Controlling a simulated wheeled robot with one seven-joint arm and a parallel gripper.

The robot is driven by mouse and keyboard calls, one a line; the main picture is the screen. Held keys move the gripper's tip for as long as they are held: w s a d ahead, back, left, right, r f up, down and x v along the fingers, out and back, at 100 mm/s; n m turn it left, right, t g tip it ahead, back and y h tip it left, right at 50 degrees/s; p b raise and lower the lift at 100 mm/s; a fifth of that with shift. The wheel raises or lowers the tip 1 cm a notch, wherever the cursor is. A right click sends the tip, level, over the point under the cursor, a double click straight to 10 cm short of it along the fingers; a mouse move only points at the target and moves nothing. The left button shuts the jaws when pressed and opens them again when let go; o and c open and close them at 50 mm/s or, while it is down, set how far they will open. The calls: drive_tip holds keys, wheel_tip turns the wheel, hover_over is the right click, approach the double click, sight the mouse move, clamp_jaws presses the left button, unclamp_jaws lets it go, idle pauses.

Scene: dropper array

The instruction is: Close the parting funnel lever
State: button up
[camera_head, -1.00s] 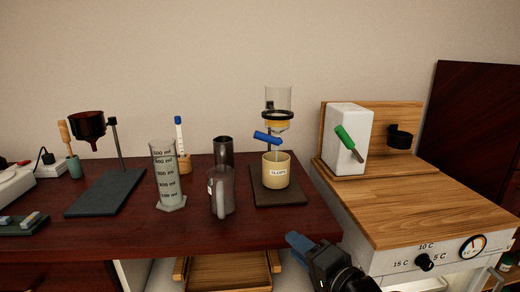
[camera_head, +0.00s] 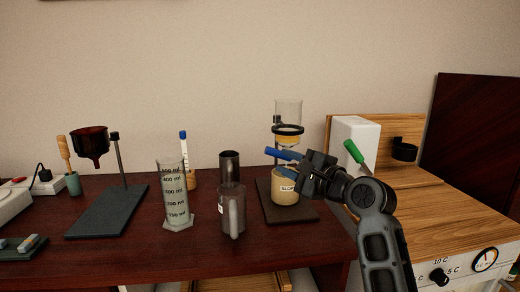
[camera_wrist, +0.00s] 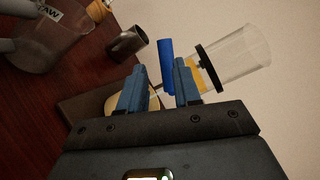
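The parting funnel (camera_head: 288,112) is a clear glass vessel in a black ring, with yellow liquid at its bottom. Its blue lever (camera_head: 276,152) sticks out to the left below the ring. My gripper (camera_head: 298,157) is right at the lever from the right, and its blue fingers partly blend with it. In the wrist view, my gripper (camera_wrist: 159,84) is open, with the lever (camera_wrist: 166,66) in line with the gap between the fingertips, not visibly clamped. The funnel (camera_wrist: 238,56) lies to the right there. A cream beaker (camera_head: 287,197) stands below, partly hidden by my gripper.
A dark metal cylinder (camera_head: 229,166), a glass jug (camera_head: 231,212) and a measuring cylinder (camera_head: 174,199) stand left of the funnel. A white block with a green lever (camera_head: 354,151) is behind my arm at right. Dark tabletop (camera_head: 130,262) is clear in front.

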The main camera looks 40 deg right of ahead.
sight(275, 154)
drive_tip(key=shift+w+d+r, duration=0.15)
drive_tip(key=shift+w+r, duration=0.3)
drive_tip(key=shift+w, duration=0.1)
drive_tip(key=shift+w+d+f, duration=0.1)
drive_tip(key=shift+w+d, duration=0.1)
drive_tip(key=shift+w, duration=1.6)
drive_tip(key=shift+w+d, duration=0.15)
drive_tip(key=shift+w, duration=1.6)
drive_tip(key=shift+c, duration=0.4)
clamp_jaws()
drive_tip(key=shift+p, duration=0.3)
